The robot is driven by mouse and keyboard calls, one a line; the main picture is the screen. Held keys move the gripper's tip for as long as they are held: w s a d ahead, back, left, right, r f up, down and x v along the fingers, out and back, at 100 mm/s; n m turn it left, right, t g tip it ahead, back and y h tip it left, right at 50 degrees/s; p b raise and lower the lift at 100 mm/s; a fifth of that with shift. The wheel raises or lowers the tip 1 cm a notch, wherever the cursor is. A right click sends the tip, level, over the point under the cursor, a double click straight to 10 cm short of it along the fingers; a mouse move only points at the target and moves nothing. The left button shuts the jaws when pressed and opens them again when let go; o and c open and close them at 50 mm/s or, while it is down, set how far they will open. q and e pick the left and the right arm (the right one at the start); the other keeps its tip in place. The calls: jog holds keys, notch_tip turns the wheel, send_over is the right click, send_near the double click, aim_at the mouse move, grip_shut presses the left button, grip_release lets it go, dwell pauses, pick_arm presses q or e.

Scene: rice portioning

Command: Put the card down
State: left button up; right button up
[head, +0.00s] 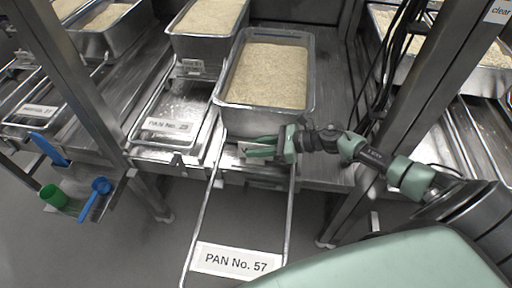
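A white card reading "PAN No. 57" (235,260) lies across the front end of a long metal rail frame that juts toward me, at the bottom of the head view. My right gripper (255,146) reaches in from the right, just below the front wall of a rice-filled pan (262,109). Its green fingers point left and are apart. A pale patch shows by the fingers; I cannot tell what it is. The gripper is well away from the PAN No. 57 card. My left gripper is not in view.
More rice pans stand behind at the left (206,43) and right. A second labelled rail frame (167,126) lies to the left. A blue scoop (96,198) and a green cup (54,196) hang at lower left. Metal posts (395,110) flank the work area.

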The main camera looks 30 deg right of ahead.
jog(key=shift+r+p, duration=0.3)
jog(key=v, duration=0.2)
jog(key=b+v, duration=0.1)
jog(key=v, duration=0.1)
jog(key=b+v, duration=0.1)
jog(key=v, duration=0.1)
jog(key=shift+s+d+f, duration=0.2)
jog(key=shift+d, duration=0.05)
jog(key=shift+s+d+r, duration=0.25)
jog(key=shift+d+r, duration=0.05)
jog(key=shift+r, duration=0.05)
